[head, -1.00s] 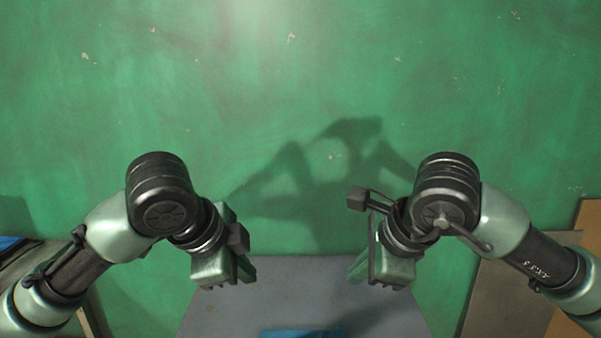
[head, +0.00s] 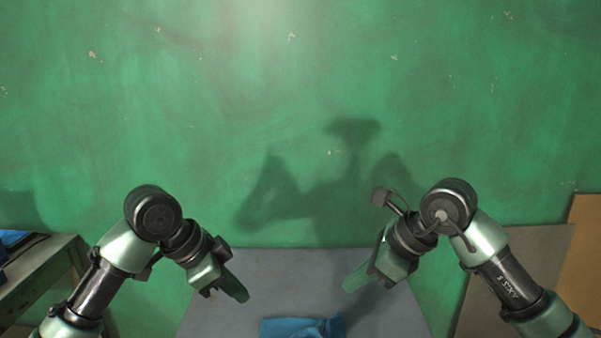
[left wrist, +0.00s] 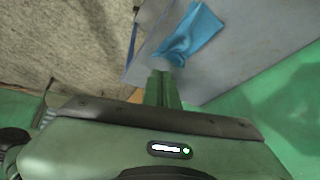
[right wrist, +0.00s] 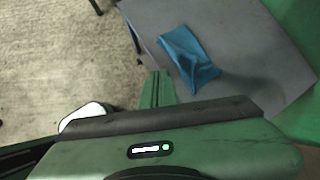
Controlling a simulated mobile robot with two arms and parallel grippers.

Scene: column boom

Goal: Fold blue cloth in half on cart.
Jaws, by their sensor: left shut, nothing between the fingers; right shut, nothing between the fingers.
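The blue cloth (head: 302,327) lies on the grey cart top (head: 250,275), cut off by the bottom edge of the head view. It shows whole and somewhat crumpled in the left wrist view (left wrist: 190,34) and in the right wrist view (right wrist: 188,58). My left gripper (head: 240,294) is shut and empty, above the left part of the cart. My right gripper (head: 350,285) is shut and empty, above the right part of the cart. Both are apart from the cloth.
A green wall (head: 300,90) stands behind the cart. At the left is a table (head: 45,270) with a blue item on it. Brown and grey boards (head: 520,270) lean at the right. The cart top around the cloth is clear.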

